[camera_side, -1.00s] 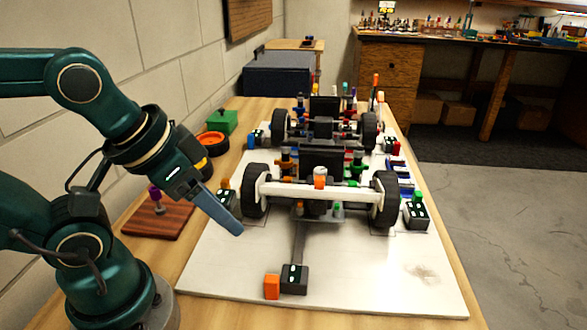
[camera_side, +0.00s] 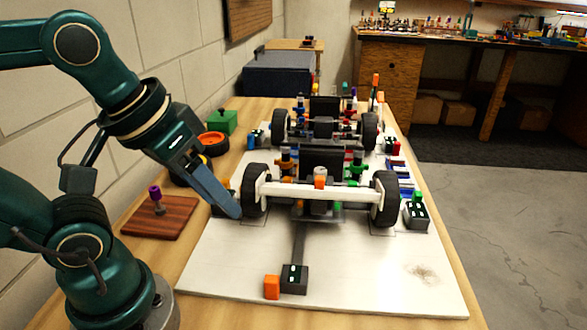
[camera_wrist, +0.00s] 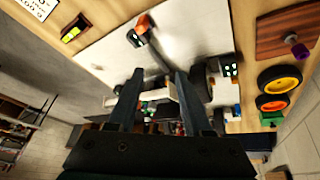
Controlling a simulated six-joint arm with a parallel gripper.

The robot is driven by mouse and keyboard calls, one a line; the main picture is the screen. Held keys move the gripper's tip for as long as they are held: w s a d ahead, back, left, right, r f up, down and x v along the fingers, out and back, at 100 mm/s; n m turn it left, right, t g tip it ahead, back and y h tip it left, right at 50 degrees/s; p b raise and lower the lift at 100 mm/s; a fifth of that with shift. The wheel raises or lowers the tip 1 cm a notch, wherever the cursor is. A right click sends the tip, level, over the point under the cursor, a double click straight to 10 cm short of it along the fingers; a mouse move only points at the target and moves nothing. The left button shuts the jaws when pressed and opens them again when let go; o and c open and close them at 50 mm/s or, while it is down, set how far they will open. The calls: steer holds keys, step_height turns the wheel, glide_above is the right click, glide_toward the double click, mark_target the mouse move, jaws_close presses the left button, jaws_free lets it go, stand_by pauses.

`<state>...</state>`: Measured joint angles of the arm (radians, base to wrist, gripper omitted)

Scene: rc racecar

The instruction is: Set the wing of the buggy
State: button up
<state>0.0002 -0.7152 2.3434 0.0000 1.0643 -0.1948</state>
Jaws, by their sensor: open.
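The buggy stands on a white board (camera_side: 225,270), with large black wheels (camera_side: 386,198) at its near end. A white crossbar (camera_side: 345,194) spans these wheels and carries an orange knob (camera_side: 320,182). I cannot tell for sure whether this bar is the wing. My gripper (camera_side: 236,214) is open and empty, pointing down just left of the near left wheel in the side view. In the wrist view my gripper (camera_wrist: 160,74) shows two spread fingers, with part of the buggy behind and between them. The fingers and palm hide much of the buggy there.
A black box with a lit display (camera_side: 294,279) and an orange block (camera_side: 271,287) sit at the board's front. A similar box (camera_side: 416,213) stands by the right wheel. A wooden plate (camera_side: 160,217) with a purple knob and an orange-rimmed wheel (camera_side: 213,143) lie left.

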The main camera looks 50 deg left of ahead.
steer(key=w+r+n+g, duration=0.1)
steer(key=w+r+n, duration=0.2)
steer(key=r, duration=0.3)
steer(key=n+g, duration=0.4)
glide_above(320, 178)
step_height(320, 178, down, 2)
steer(key=shift+f, duration=3.1)
jaws_close()
